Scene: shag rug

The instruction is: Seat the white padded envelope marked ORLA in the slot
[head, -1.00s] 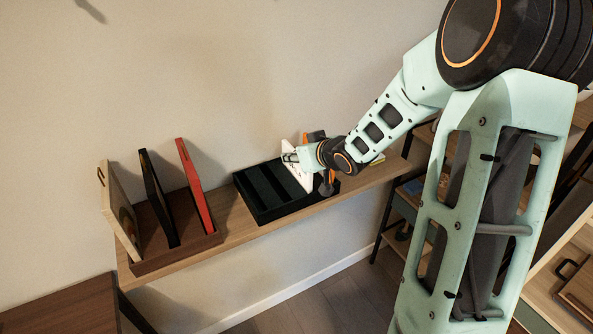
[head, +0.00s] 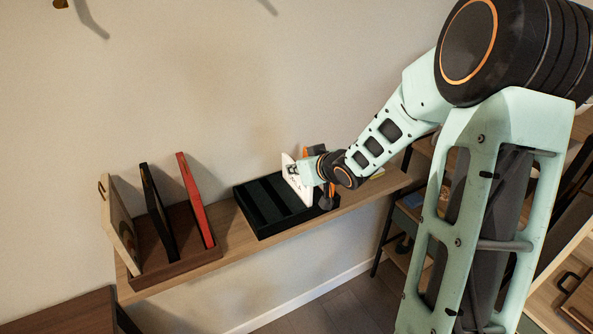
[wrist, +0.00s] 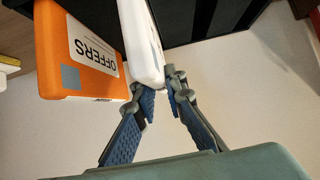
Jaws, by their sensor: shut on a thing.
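The white padded envelope (head: 291,184) stands steeply at the right part of the black slotted tray (head: 252,221). My gripper (head: 304,171) is shut on it from the right. In the wrist view the envelope (wrist: 142,42) is a narrow white slab pinched between the blue-padded fingertips (wrist: 160,94). Small dark print shows on it in the head view, too small to read. The tray (wrist: 210,18) lies beyond it in the wrist view. I cannot tell whether the envelope's lower edge is inside a slot or above it.
An orange item marked OFFERS (wrist: 78,58) stands close beside the envelope. The tray's left slots look empty. A wooden rack (head: 175,254) with several upright panels stands left on the same shelf (head: 236,238). The wall is close behind.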

